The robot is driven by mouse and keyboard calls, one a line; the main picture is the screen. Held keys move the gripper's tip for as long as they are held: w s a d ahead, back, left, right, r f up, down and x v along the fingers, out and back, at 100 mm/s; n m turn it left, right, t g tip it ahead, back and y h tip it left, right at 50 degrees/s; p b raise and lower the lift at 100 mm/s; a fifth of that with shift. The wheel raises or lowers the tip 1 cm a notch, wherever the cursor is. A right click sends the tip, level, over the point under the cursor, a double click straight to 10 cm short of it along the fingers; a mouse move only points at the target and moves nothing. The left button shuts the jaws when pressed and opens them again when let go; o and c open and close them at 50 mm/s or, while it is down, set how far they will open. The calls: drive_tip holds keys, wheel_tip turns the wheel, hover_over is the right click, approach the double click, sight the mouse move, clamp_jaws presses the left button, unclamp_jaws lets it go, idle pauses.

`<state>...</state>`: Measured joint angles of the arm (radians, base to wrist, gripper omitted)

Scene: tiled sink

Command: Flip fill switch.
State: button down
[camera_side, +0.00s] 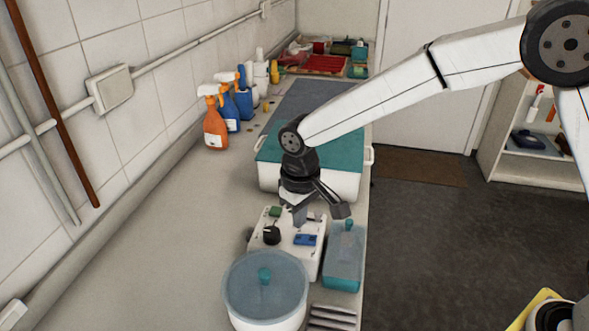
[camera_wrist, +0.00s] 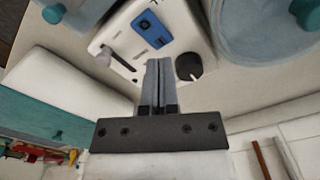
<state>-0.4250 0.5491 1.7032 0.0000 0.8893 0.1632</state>
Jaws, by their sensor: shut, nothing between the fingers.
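A white control box (camera_side: 289,256) stands on the counter below my gripper (camera_side: 299,218). It bears a blue switch (camera_side: 305,240), a black round knob (camera_side: 271,235) and a green part (camera_side: 275,211). No label is readable, so I cannot tell which control is the fill switch. In the wrist view, my gripper (camera_wrist: 158,64) is shut and empty, with its fingertips over the box's near edge. The blue switch (camera_wrist: 152,28) lies beyond the tips, the black knob (camera_wrist: 188,66) to their right, and a dark slot or lever (camera_wrist: 124,59) to their left. Contact is unclear.
A lidded round pot (camera_side: 264,292) stands in front of the box, and a teal lidded container (camera_side: 344,262) to its right. A white tub with a teal lid (camera_side: 336,150) is behind. Spray bottles (camera_side: 215,120) stand by the wall. The left counter is clear.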

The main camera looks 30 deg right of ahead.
sight(300, 238)
drive_tip(key=shift+r, duration=1.75)
drive_tip(key=s+d+f+m+t, duration=0.1)
drive_tip(key=s+d+f, duration=0.1)
drive_tip(key=s+d, duration=0.5)
drive_tip(key=s+d+f+m+t, duration=0.1)
drive_tip(key=s+d+f+m, duration=0.1)
drive_tip(key=s+d, duration=0.6)
drive_tip(key=d, duration=0.4)
drive_tip(key=shift+d+f+t, duration=0.3)
